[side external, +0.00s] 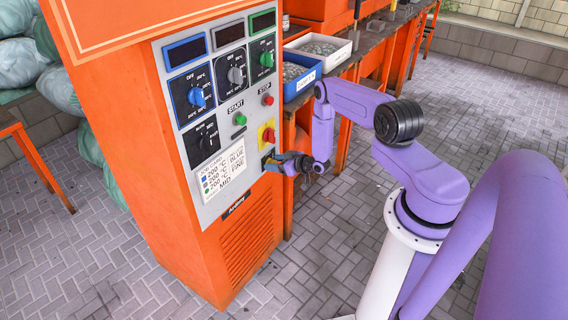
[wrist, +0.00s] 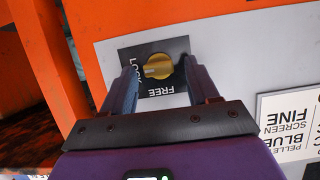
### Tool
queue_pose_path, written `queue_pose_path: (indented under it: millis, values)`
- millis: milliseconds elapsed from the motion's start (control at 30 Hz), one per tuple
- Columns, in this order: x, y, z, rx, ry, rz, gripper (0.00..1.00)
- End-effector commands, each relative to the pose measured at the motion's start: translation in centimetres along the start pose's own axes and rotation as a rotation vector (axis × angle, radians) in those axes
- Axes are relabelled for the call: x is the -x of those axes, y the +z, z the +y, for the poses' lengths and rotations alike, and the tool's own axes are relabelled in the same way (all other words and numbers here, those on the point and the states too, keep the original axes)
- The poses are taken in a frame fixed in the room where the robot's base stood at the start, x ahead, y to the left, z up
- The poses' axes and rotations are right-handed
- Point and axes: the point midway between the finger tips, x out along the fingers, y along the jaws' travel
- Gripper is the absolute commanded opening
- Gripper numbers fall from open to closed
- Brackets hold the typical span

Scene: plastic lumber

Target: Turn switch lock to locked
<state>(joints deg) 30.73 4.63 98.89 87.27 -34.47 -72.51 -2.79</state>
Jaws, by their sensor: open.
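The switch lock is a yellow round knob (wrist: 157,66) on a black plate marked LOCK and FREE, in the wrist view. The lettering appears turned there. The knob's raised bar lies roughly level in that picture, its near end towards the left; I cannot tell for sure which word it points at. My gripper (wrist: 158,78) is open, with one finger on each side of the knob and nothing visibly held. Whether the fingers touch it is unclear. In the side external view my gripper (side external: 273,161) is at the panel's lower right edge and largely hides the switch.
A paper label (side external: 225,172) is left. Trays (side external: 318,50) stand behind.

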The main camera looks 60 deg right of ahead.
Motion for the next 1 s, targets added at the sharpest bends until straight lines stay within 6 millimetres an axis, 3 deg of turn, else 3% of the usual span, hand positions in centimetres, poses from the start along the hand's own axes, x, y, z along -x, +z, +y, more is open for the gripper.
queue_pose_path:
  millis: [267,800,1000]
  values:
    - [2.9,0.0,0.1,-0.003,0.002,-0.002,0.6]
    - [13.3,0.1,0.2,-0.006,0.004,-0.003,0.6]
    - [16.1,0.1,0.1,-0.003,0.003,-0.001,0.6]
